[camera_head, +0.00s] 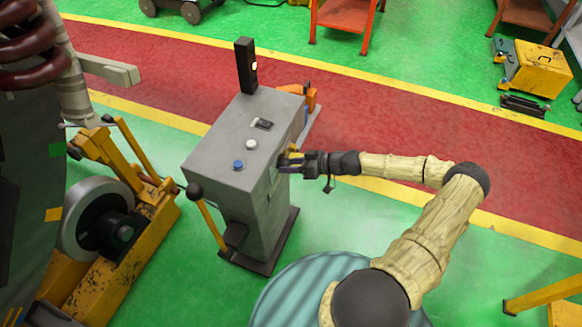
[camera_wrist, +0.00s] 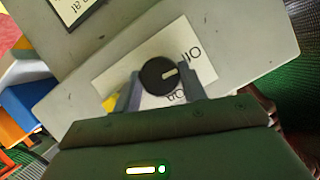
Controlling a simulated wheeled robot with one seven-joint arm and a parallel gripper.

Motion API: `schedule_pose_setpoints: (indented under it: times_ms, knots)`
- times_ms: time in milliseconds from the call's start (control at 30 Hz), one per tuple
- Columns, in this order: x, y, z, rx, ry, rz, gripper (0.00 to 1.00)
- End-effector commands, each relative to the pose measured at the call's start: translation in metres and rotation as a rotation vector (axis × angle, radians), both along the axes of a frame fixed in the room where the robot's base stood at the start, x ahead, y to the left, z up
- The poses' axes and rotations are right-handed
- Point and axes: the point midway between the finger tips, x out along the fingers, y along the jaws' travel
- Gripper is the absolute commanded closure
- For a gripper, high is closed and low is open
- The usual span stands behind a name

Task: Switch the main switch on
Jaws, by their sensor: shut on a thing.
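The main switch is a round black knob (camera_wrist: 157,77) with a white pointer mark, on a white label plate on the side of the grey control cabinet (camera_head: 226,147). The pointer faces right in the wrist view. Upside-down lettering like "Off" lies to its upper right, and partly covered lettering like "On" lies below right. My gripper (camera_wrist: 160,92) is shut on the knob, one finger on each side. In the head view my gripper (camera_head: 288,161) reaches the cabinet's right side and hides the knob.
A lever with a black ball (camera_head: 195,191) stands at the cabinet's front left. A yellow machine (camera_head: 105,245) stands farther left.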

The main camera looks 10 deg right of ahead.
Motion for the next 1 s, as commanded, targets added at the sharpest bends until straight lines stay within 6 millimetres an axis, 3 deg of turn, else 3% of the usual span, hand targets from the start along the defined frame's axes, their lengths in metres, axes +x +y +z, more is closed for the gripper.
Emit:
schedule_pose_setpoints:
  times_ms: [1000]
  knots:
    - [0.0048, -0.0038, -0.0060, 0.540, 0.739, -0.005, 0.81]
